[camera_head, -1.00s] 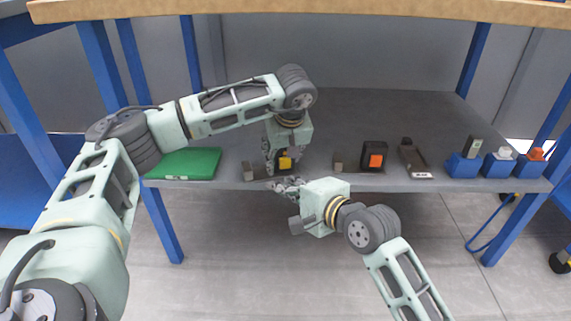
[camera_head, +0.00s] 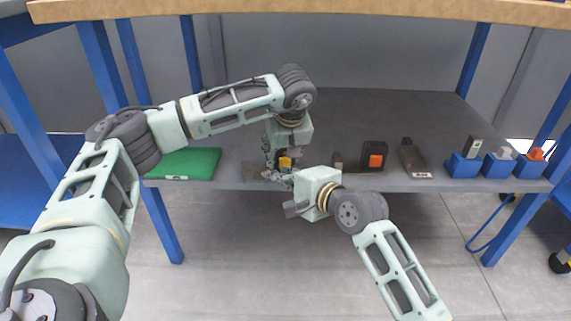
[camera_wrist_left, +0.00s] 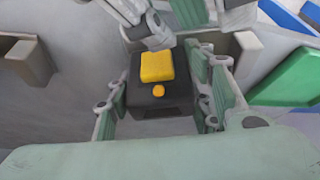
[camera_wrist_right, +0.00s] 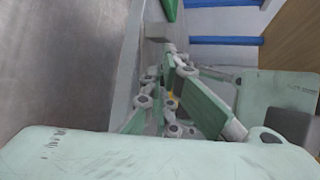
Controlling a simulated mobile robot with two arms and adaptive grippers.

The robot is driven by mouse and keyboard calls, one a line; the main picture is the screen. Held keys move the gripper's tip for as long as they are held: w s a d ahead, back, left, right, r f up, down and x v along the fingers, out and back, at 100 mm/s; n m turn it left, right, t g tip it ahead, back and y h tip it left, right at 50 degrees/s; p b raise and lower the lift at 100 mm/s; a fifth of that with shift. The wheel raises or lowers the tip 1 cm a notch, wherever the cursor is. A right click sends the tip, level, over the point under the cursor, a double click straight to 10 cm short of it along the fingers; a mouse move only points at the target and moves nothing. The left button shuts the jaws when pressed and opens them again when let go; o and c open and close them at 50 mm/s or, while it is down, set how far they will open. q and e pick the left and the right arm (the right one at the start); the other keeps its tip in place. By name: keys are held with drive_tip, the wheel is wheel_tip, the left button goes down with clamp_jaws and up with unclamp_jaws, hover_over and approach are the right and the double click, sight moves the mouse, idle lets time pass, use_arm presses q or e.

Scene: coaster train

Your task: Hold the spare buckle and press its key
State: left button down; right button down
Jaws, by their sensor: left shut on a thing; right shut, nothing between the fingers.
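The spare buckle (camera_wrist_left: 160,92) is a black block with a yellow key (camera_wrist_left: 157,66) on its face and a small orange-yellow dot below it. In the head view its yellow key (camera_head: 285,162) shows on the shelf between my grippers. My left gripper (camera_wrist_left: 165,105) is shut on the buckle, one finger pad on each side. My right gripper (camera_head: 280,178) is shut and empty, its fingertips close in front of the buckle. In the left wrist view the right fingertips (camera_wrist_left: 155,35) are just beyond the key; I cannot tell if they touch it.
A black buckle with an orange key (camera_head: 376,161) stands to the right on the grey shelf (camera_head: 340,110). A dark tray (camera_head: 411,155) and several blue holders (camera_head: 463,166) are farther right. A green mat (camera_head: 185,163) lies left. Blue posts (camera_head: 162,225) flank the shelf.

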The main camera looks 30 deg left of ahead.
drive_tip(key=shift+a, duration=0.1)
idle(0.8)
drive_tip(key=shift+w+a, duration=0.25)
drive_tip(key=shift+w, duration=0.05)
drive_tip(key=shift+w+a, duration=0.25)
idle(0.6)
drive_tip(key=shift+a+r, duration=0.2)
drive_tip(key=shift+a, duration=0.05)
drive_tip(key=shift+s+d+r, duration=0.1)
drive_tip(key=shift+s+d, duration=0.1)
drive_tip(key=shift+s, duration=0.3)
drive_tip(key=shift+s+d, duration=0.2)
drive_tip(key=shift+s, duration=0.25)
